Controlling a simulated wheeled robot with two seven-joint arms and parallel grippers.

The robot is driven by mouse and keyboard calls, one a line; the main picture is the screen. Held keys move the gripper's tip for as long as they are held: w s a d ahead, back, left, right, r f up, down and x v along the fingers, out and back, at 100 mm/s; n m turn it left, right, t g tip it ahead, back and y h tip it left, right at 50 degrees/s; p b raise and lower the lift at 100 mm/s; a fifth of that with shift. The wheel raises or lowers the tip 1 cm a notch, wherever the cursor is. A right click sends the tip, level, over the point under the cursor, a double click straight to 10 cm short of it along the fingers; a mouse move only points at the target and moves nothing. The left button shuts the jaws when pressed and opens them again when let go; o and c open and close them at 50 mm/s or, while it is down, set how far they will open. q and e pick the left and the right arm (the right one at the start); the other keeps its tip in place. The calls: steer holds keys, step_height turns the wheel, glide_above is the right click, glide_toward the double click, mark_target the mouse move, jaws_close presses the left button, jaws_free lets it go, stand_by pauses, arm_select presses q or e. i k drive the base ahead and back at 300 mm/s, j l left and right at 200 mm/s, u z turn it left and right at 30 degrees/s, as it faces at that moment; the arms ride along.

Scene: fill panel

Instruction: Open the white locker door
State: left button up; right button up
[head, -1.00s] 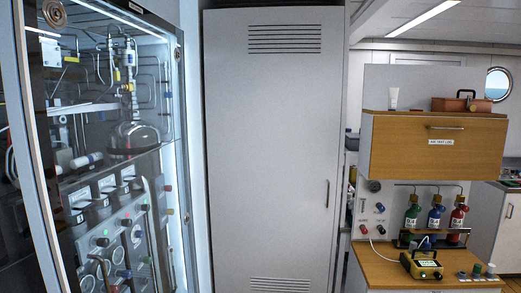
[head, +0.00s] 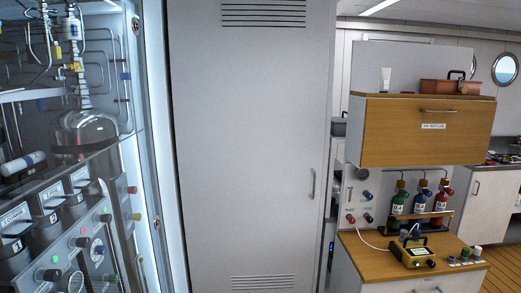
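The white locker door (head: 245,150) stands tall in the middle of the head view. It is closed, with vent slots near its top and bottom. A slim vertical handle (head: 313,183) sits near its right edge, at about mid-height of the picture. Neither of my grippers shows in the head view.
A lit glass-fronted cabinet of pipes and gauges (head: 85,140) stands close on the left. On the right are a wooden wall cabinet (head: 420,140), small green, blue and red bottles, and a yellow device (head: 412,252) on a wooden counter (head: 375,262). Some floor shows at the far right.

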mark_target(250, 78)
steer(key=i+l+z, duration=0.1)
steer(key=i+l, duration=0.15)
steer(key=i+l+z, duration=0.1)
steer(key=i+l, duration=0.15)
steer(key=i, duration=0.25)
steer(key=i+l+z, duration=0.1)
steer(key=i, duration=0.25)
steer(key=l, duration=0.1)
